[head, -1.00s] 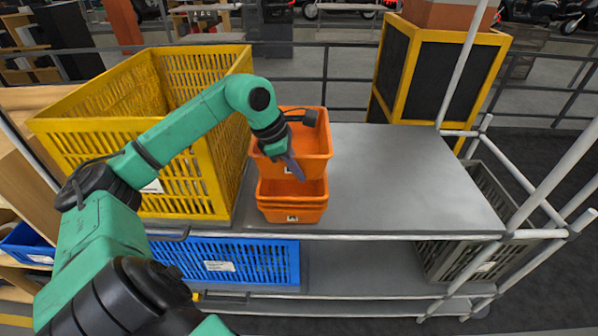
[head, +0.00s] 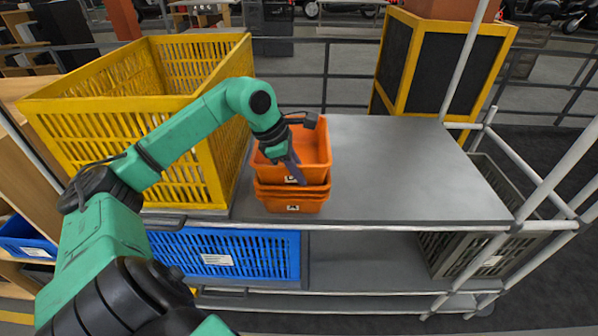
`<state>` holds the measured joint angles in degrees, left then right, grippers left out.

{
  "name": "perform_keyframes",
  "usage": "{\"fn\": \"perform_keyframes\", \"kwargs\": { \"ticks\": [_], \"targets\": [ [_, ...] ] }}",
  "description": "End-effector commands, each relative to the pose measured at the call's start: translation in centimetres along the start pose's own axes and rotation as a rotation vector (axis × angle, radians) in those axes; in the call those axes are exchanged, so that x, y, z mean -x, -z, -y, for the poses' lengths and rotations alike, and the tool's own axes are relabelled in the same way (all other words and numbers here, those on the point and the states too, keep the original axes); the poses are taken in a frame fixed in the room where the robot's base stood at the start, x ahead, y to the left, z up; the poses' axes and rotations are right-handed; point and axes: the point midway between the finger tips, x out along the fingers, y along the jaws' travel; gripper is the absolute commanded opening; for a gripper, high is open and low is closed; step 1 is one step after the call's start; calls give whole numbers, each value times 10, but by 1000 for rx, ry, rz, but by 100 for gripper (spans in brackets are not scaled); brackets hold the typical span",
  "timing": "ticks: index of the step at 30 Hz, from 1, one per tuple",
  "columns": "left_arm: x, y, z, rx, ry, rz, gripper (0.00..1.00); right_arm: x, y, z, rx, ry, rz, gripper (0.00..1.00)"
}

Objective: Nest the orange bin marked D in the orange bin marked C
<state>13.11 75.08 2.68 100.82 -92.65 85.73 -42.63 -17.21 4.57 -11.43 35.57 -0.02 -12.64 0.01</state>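The upper orange bin (head: 314,148), apparently the one marked D, sits low over a short stack of orange bins (head: 308,207), apparently with C at its top. The letters on their small white labels are too small to read. The upper bin's lower part is inside the stack's top opening, its rim well above the stack's rims. My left gripper (head: 292,168) is at the upper bin's near wall, one finger showing outside it. It appears shut on that wall; the other finger is hidden. My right gripper is not in view.
A large yellow slatted crate (head: 110,112) stands close left of the stack. The grey shelf top (head: 410,175) is clear to the right. A blue crate (head: 270,258) and a grey crate (head: 440,252) are on the lower shelf. White posts (head: 540,180) rise at the right.

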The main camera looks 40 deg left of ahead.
Motion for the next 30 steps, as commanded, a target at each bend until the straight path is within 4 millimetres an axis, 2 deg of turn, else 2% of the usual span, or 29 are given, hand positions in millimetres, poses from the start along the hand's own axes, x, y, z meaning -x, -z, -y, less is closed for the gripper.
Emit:
{"fn": "perform_keyframes", "kwargs": {
  "ticks": [1,8,13,18,24,27,30],
  "targets": [
    [-5,3,3,1,12,-12,38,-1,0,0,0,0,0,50],
    [-6,5,4,2,16,-15,38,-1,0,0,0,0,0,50],
    [7,6,3,2,12,-17,38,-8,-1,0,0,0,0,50],
    [53,4,2,0,0,-10,38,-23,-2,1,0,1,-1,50],
    [116,1,2,1,-4,-6,38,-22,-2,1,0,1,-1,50],
    [136,0,2,0,-3,-4,38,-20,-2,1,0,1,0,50],
    [146,0,3,-1,-2,-2,38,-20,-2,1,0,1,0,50]
  ]
}}
